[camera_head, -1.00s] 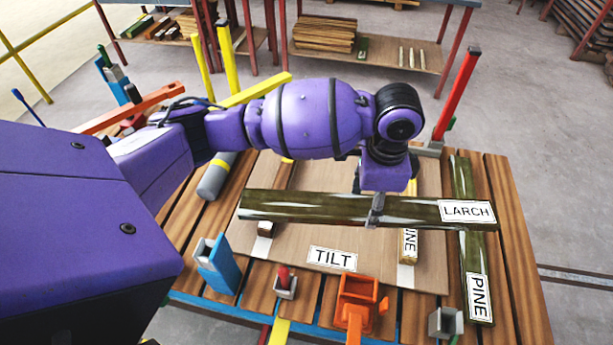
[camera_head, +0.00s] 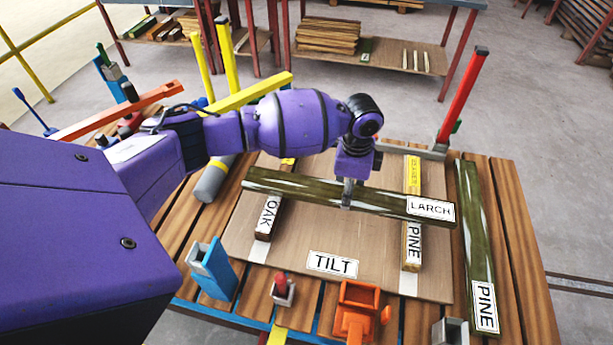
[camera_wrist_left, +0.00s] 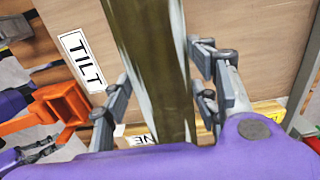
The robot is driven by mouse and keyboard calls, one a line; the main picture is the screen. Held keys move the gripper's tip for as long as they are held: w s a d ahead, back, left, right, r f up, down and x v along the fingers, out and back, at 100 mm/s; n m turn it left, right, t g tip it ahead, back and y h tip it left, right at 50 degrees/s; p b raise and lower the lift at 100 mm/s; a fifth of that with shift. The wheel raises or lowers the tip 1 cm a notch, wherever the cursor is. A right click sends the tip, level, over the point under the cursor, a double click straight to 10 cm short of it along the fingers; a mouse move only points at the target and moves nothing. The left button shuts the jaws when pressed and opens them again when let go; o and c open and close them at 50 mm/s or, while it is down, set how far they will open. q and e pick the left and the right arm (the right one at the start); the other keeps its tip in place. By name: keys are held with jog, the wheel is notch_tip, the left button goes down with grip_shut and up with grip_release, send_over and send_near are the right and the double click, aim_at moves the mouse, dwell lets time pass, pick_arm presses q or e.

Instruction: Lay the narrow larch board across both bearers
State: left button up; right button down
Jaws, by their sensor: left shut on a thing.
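The narrow larch board (camera_head: 300,188), dark green with a LARCH label, spans above the oak bearer (camera_head: 267,222) on the left and the pine bearer (camera_head: 413,228) on the right. Its right end overhangs the pine bearer. I cannot tell whether it touches them. My left gripper (camera_head: 347,196) is shut on the board near its middle; in the left wrist view the fingers (camera_wrist_left: 160,95) stand on both sides of the board (camera_wrist_left: 150,60). What looks like my right gripper (camera_wrist_left: 40,153) shows small at that view's lower left; its jaws are unclear.
Both bearers lie on a brown panel (camera_head: 240,240) with a TILT label. A green PINE board (camera_head: 475,230) lies to its right. An orange clamp (camera_head: 357,310), a blue holder (camera_head: 213,268) and a red post (camera_head: 463,95) stand around the panel.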

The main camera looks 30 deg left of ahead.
pick_arm(q)
jog(key=shift+w+a+f, duration=0.15)
jog(key=shift+w+f, duration=0.1)
jog(key=shift+w, duration=0.1)
jog(key=shift+w+a+f, duration=0.1)
jog(key=shift+f, duration=0.75)
jog(key=shift+w+a+f, duration=0.1)
jog(key=shift+f, duration=0.7)
jog(key=shift+f, duration=0.1)
jog(key=shift+f, duration=0.1)
jog(key=o, duration=1.7)
jog(key=shift+s, duration=0.1)
jog(key=shift+o, duration=0.2)
notch_tip(320, 180, up, 12)
jog(key=shift+r+p, duration=0.15)
jog(key=shift+p, duration=0.15)
